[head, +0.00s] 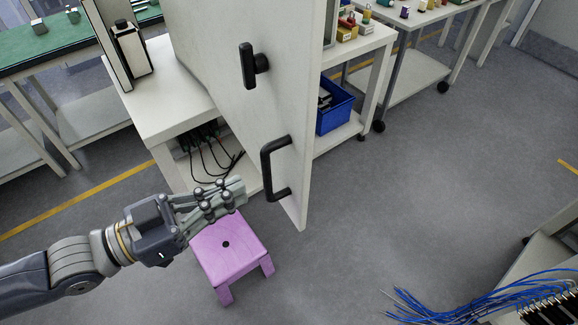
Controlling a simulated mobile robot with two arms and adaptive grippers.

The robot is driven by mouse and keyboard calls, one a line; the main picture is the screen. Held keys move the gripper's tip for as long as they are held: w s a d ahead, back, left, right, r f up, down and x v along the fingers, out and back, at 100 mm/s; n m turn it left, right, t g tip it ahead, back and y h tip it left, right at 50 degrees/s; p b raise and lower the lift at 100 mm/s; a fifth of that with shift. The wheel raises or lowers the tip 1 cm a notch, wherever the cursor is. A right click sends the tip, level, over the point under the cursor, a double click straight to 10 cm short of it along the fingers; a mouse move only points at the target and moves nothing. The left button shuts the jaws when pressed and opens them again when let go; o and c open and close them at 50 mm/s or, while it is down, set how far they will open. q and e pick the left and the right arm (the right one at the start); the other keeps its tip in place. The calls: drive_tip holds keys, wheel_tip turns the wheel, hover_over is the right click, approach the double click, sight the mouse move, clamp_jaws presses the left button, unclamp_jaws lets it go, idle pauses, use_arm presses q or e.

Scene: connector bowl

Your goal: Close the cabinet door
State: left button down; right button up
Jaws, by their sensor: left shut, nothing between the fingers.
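The cabinet door (220,60) stands open in the head view, its pale panel swung out toward me. It carries a black D-shaped pull handle (268,170) low near its free edge and a black latch handle (250,66) higher up. My left gripper (240,192) is shut and empty. In the picture it lies just left of the pull handle and above a pink stool; I cannot tell whether it touches the door. My right gripper is not in view.
The pink stool (228,252) stands on the floor below my left gripper. A white bench (170,95) with black cables underneath is behind the door. A blue bin (335,105) sits on a shelf to the right. Blue wires (470,303) lie at lower right. Floor at centre right is clear.

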use_arm(q)
drive_tip(key=p, duration=0.3)
approach(304, 160)
drive_tip(key=x, duration=0.5)
drive_tip(key=shift+w+d+r, duration=0.1)
drive_tip(key=shift+d, duration=0.05)
drive_tip(key=shift+x, duration=0.85)
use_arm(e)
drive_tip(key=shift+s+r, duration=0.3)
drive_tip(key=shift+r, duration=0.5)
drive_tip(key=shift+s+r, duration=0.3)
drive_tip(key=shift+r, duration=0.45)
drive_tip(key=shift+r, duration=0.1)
